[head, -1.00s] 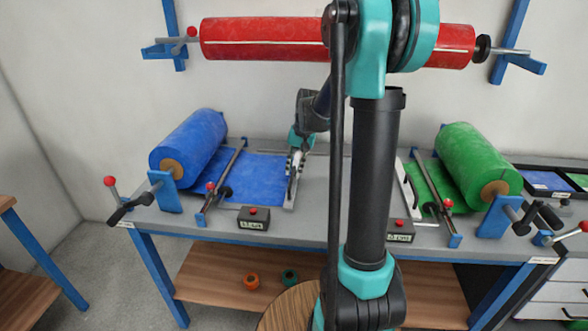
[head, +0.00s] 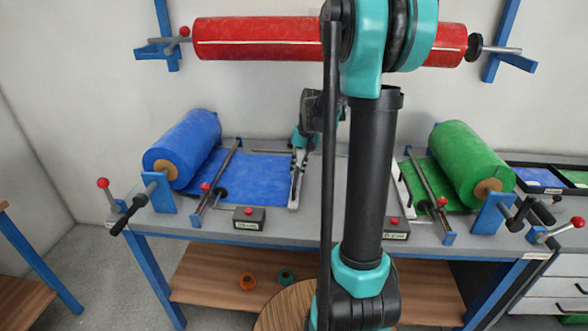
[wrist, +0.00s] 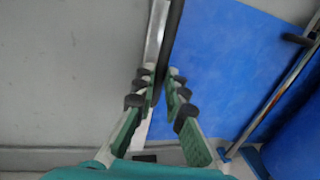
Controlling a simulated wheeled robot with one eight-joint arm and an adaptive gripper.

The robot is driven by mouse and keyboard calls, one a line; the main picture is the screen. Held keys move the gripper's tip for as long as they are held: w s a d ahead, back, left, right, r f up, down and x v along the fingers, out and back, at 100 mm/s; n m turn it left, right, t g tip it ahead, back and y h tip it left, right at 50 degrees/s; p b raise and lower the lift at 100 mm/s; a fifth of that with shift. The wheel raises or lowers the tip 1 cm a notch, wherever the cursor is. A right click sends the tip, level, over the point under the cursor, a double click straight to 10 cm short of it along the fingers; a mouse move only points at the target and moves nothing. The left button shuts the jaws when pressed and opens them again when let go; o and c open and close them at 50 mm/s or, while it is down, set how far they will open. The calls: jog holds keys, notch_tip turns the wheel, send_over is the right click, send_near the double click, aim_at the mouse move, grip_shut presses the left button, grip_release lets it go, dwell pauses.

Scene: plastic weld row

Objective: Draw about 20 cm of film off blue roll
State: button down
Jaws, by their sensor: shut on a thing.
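The blue roll (head: 186,146) lies on its stand at the left of the bench. Its blue film (head: 245,178) passes under a cross rod (head: 222,172) and lies flat to the right. A pale metal bar (head: 294,196) with a dark handle runs along the film's right edge. My gripper (head: 299,160) comes down over this bar. In the wrist view, my gripper (wrist: 160,98) has a finger on each side of the bar's dark handle (wrist: 172,45) and is shut on it, with the film (wrist: 225,60) to the right. The fingertip contact is partly hidden.
A small box with a red button (head: 249,218) stands in front of the film. Bare grey bench lies right of the bar, partly hidden by my arm. A green roll (head: 470,162) stands at the right; a red roll (head: 260,37) hangs above.

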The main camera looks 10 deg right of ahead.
jog(key=c, duration=1.6)
grip_release()
jog(key=shift+o, duration=0.2)
notch_tip(320, 180, up, 12)
jog(key=d, duration=0.2)
jog(key=shift+s, duration=0.35)
jog(key=shift+d+f, duration=0.1)
jog(key=shift+s, duration=0.1)
